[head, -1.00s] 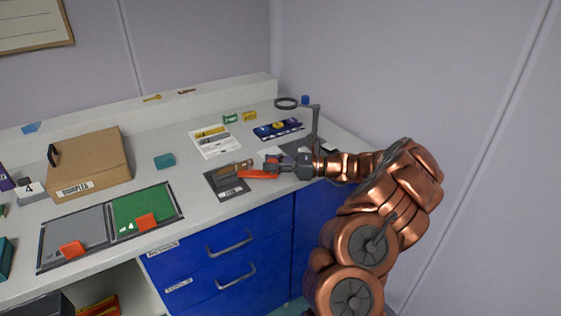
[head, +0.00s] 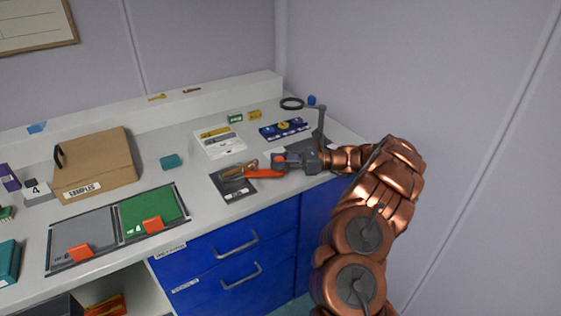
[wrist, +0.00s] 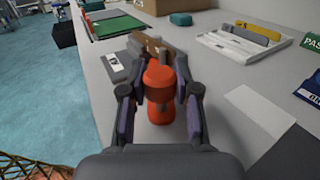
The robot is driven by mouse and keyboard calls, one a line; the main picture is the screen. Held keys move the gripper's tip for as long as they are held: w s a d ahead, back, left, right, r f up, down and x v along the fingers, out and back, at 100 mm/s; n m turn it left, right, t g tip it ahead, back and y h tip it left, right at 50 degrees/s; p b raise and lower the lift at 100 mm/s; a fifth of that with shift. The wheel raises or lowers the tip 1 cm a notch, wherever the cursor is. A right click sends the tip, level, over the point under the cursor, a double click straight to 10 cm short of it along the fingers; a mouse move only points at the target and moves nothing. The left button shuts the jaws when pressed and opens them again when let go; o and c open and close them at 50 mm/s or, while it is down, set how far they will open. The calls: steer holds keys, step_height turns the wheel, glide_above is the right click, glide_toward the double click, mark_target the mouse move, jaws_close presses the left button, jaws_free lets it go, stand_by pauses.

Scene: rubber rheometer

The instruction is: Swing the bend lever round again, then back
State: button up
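The bend lever is orange-red with a rounded knob. In the head view the lever (head: 264,173) reaches from a brown jaw-like part (head: 240,169) above a dark labelled plate (head: 233,191) toward my gripper. My gripper (head: 277,166) is low over the bench, at the lever's right end. In the wrist view the lever's knob (wrist: 159,78) stands between the two fingertips of my gripper (wrist: 160,85). The fingers are spread on either side of it. I cannot tell whether they press on the knob. The lever's pivot is hidden.
A grey post (head: 321,125) stands just behind my gripper. A white tray (head: 219,142) and a blue strip (head: 284,130) lie behind. Green and grey mats (head: 184,196) and a SAMPLES box (head: 105,170) are to the left. The bench's front edge is close.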

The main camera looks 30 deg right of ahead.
steer(key=o, duration=0.5)
steer(key=shift+d, duration=0.1)
steer(key=shift+v, duration=5.8)
steer(key=shift+s, duration=0.15)
